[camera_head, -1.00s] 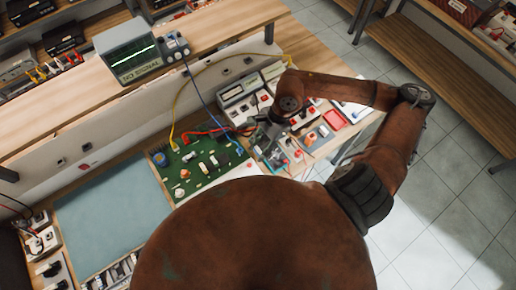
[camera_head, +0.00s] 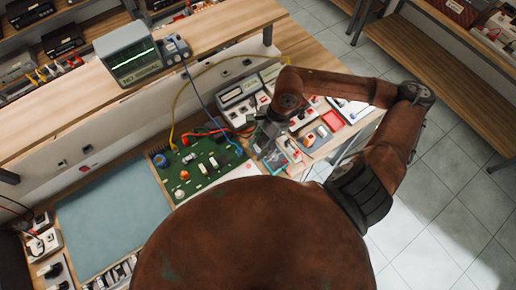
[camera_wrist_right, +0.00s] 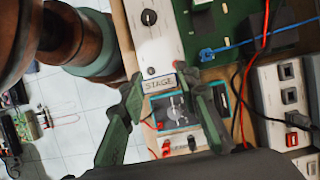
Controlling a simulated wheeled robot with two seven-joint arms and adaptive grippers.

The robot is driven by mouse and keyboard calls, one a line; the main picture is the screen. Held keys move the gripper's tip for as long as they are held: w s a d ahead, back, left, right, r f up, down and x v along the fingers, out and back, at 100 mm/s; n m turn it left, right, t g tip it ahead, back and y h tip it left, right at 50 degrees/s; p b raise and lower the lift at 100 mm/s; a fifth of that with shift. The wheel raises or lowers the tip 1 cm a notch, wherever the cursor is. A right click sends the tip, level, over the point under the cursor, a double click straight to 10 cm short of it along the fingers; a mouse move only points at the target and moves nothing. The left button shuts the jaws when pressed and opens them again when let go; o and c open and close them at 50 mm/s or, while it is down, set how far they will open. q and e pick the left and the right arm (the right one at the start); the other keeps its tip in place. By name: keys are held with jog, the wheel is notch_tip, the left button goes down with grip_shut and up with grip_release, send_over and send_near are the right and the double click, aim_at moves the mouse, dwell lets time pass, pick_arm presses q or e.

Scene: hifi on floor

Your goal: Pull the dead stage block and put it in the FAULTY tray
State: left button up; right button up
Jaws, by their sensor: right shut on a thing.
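My right gripper (camera_wrist_right: 168,108) shows large in the right wrist view, its two dark green fingers on either side of a pale block (camera_wrist_right: 160,84) with a "STAGE" label. A dark, blue-edged panel (camera_wrist_right: 176,108) lies just beyond the label; I cannot tell whether it belongs to the same block. In the head view my right gripper (camera_head: 264,138) is at the right edge of the green circuit board (camera_head: 205,163), and the arm partly hides the grasp. A red tray (camera_head: 333,120) lies to the right; no FAULTY lettering is legible. My left gripper is out of view.
Blue, red and yellow leads run near the gripper. Switch boxes (camera_wrist_right: 288,97) stand close by in the right wrist view. A blue-grey mat (camera_head: 110,215) is clear at the left.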

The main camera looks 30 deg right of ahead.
aim_at(258, 148)
jog(key=shift+r+p, duration=0.95)
jog(key=shift+r, duration=1.75)
